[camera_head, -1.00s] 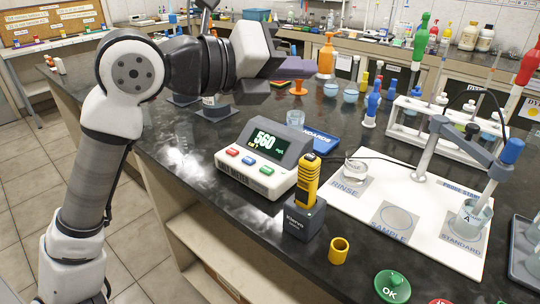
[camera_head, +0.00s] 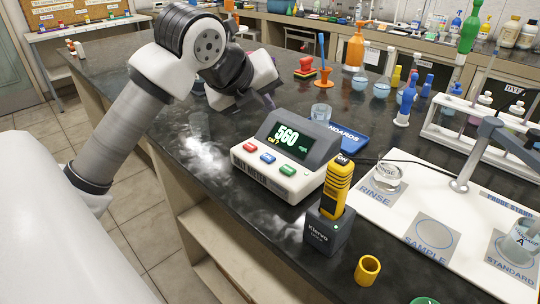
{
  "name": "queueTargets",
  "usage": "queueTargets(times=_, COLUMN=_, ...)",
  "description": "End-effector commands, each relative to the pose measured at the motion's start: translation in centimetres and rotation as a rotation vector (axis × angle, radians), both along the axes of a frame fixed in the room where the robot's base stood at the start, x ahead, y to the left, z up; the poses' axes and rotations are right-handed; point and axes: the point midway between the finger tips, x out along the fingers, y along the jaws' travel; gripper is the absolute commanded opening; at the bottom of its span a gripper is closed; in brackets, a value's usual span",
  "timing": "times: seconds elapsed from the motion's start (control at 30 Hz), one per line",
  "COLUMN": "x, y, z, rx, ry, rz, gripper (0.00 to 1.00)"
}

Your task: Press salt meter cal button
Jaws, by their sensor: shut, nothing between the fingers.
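The salt meter (camera_head: 305,193) is a white box on the dark bench with a green-lit screen (camera_head: 287,138) reading 560 and a small yellow line below it. Its sloped front has a red button (camera_head: 250,147), a blue button (camera_head: 268,158) and a green button (camera_head: 287,170). Any labels on the buttons are too small to read. My gripper (camera_head: 270,101) is shut and empty. It points down and to the right, behind and above the meter's left side in the picture, apart from the buttons. My wrist partly hides its fingers.
A yellow-and-black handheld tool (camera_head: 338,188) stands in a dark holder (camera_head: 328,232) right of the meter. A yellow ring (camera_head: 367,270), a glass beaker (camera_head: 321,112) and a blue box (camera_head: 347,138) are close by. The white probe stand board (camera_head: 400,210) lies at right.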

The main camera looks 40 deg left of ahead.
Motion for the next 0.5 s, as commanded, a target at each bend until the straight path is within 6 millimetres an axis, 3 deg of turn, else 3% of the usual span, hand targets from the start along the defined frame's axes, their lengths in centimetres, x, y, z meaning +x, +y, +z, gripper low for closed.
queueTargets(times=0.27, x=0.0, y=-0.1, z=-0.7, rx=-0.001, ry=-0.002, rz=-0.003, gripper=0.0)
queueTargets(times=0.5, x=0.0, y=-0.1, z=-3.2, rx=-0.002, ry=-0.002, rz=-0.004, gripper=0.0)
